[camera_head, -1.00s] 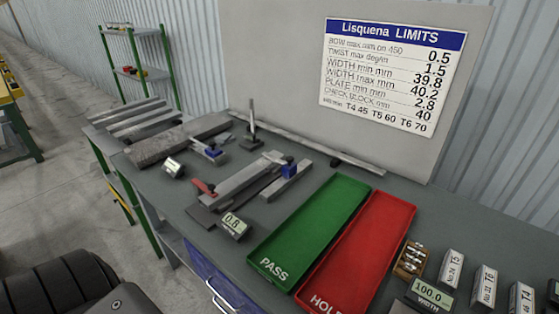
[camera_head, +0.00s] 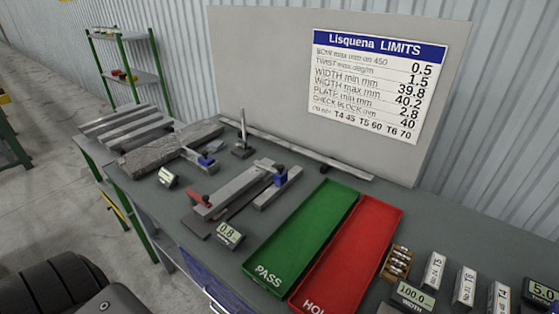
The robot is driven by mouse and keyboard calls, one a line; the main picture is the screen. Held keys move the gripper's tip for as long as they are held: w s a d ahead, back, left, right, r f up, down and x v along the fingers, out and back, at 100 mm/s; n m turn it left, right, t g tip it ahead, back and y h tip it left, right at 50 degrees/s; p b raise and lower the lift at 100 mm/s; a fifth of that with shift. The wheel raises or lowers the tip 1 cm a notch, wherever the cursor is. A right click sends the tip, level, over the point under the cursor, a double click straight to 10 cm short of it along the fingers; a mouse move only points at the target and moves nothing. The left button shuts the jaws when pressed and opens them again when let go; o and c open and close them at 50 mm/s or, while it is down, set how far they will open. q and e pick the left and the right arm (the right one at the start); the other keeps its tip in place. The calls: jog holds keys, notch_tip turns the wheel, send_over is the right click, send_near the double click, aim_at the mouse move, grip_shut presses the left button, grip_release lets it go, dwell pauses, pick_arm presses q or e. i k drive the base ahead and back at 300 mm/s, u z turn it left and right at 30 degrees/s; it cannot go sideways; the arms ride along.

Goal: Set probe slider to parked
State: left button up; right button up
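A measuring fixture with a grey bar (camera_head: 234,193) lies on the table left of the green tray. A blue block (camera_head: 280,175) sits at the bar's right end and a red handle (camera_head: 199,198) at its left end. A second blue block (camera_head: 206,161) sits on a small gauge behind it. I cannot tell for sure which of these is the probe slider, and no parked mark is readable. A display (camera_head: 228,234) in front of the fixture reads 0.8. Neither gripper is in view.
The green PASS tray (camera_head: 300,232) and red HOLD tray (camera_head: 352,250) look empty. A small upright stand (camera_head: 242,148), a rough grey slab (camera_head: 150,158) and another display (camera_head: 167,177) stand behind. Labelled blocks (camera_head: 465,287) and a 100.0 display (camera_head: 413,296) are at right.

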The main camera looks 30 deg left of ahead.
aim_at(281, 176)
jog(key=k, duration=1.1)
jog(key=u, duration=0.9)
jog(key=i, duration=1)
jog(key=u, duration=0.2)
